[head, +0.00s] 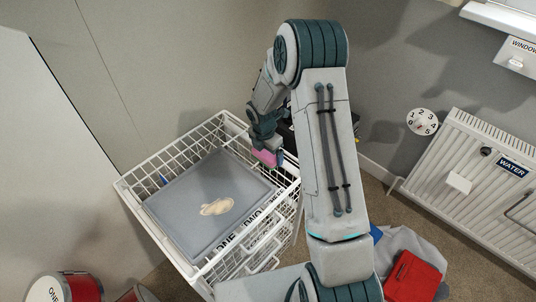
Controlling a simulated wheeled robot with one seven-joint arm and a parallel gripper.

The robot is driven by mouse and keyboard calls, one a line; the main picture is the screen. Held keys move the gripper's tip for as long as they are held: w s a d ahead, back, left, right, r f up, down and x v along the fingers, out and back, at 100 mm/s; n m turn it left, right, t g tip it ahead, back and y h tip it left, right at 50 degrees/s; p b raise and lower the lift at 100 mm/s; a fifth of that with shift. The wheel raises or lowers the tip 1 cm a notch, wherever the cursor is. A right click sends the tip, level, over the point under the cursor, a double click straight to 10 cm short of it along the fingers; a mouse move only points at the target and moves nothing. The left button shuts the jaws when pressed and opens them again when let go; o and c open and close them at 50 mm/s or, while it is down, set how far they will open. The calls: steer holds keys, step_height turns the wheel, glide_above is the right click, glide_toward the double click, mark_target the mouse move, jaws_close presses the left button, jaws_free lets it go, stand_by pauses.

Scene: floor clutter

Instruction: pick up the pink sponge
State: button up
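The pink sponge (265,158) is at the tip of my gripper (267,152), over the right part of the white wire basket (125,190). My gripper points down and appears shut on the sponge, with a dark finger on its right side. The sponge seems held above the basket's contents. Part of it is hidden by the fingers.
A grey flat item with a beige patch (217,206) lies in the basket. Red drums (68,288) stand at lower left. A red item (413,278) lies on grey cloth at lower right. A white radiator (470,180) and a round dial (422,121) are at right.

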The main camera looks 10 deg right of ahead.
stand_by(0.3)
steer(key=shift+r, duration=0.5)
steer(key=r, duration=0.3)
steer(key=shift+s+d+r, duration=0.3)
steer(key=shift+s+r, duration=0.05)
steer(key=s+d+r, duration=0.6)
steer(key=s, duration=0.2)
steer(key=shift+s+d+r, duration=0.15)
steer(key=shift+s, duration=0.2)
steer(key=o, duration=0.4)
steer(key=shift+c, duration=0.2)
steer(key=c, duration=0.3)
